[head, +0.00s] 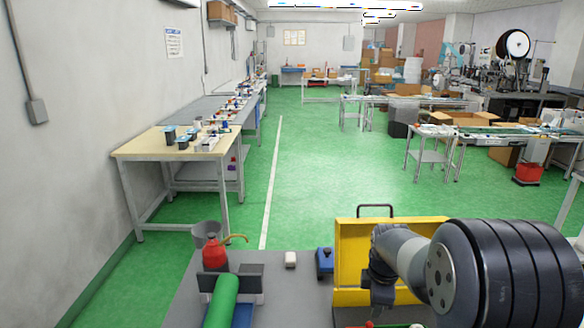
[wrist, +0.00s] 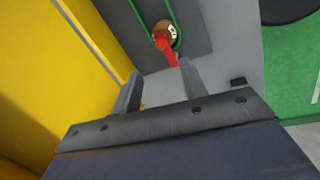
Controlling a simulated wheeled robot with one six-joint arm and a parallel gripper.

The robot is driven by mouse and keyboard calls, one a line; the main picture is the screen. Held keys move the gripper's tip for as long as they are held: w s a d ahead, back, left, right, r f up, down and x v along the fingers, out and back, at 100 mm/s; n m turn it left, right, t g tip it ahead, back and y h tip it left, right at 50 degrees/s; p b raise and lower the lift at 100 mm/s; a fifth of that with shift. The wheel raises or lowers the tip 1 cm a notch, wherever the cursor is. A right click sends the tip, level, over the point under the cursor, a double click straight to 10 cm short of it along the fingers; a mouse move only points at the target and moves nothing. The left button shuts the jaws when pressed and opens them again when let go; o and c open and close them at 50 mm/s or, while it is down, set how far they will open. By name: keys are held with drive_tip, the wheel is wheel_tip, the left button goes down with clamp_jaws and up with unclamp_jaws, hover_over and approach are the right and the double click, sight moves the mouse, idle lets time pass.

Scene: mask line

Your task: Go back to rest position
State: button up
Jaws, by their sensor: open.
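My gripper (wrist: 160,70) is open in the wrist view, its two fingers apart. A red piece (wrist: 166,50) with a round brown-and-white part (wrist: 163,30) shows beyond the fingertips, set against a green-edged grey surface. I cannot tell its distance, but nothing appears clamped. In the head view my arm reaches in from the lower right, and its end (head: 380,285) hangs in front of a yellow panel (head: 350,250). The fingertips are hard to make out there.
A workbench (head: 135,148) stands along the left wall. Green floor (head: 320,170) ahead is open; tables (head: 440,145) stand right.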

sight(370, 326)
drive_tip(key=f, duration=0.3)
drive_tip(key=w+f+p, duration=0.1)
drive_tip(key=f, duration=0.5)
drive_tip(key=shift+w+d+f, duration=0.15)
drive_tip(key=shift+w+f, duration=0.2)
drive_tip(key=shift+w, duration=0.05)
drive_tip(key=shift+f, duration=0.2)
drive_tip(key=shift+s+m+h+p, duration=0.2)
drive_tip(key=shift+s+m, duration=0.15)
drive_tip(key=shift+m, duration=0.5)
drive_tip(key=shift+s+m+h+p, duration=0.1)
drive_tip(key=shift+s+m+p, duration=0.15)
drive_tip(key=shift+m, duration=0.6)
drive_tip(key=shift+s, duration=0.1)
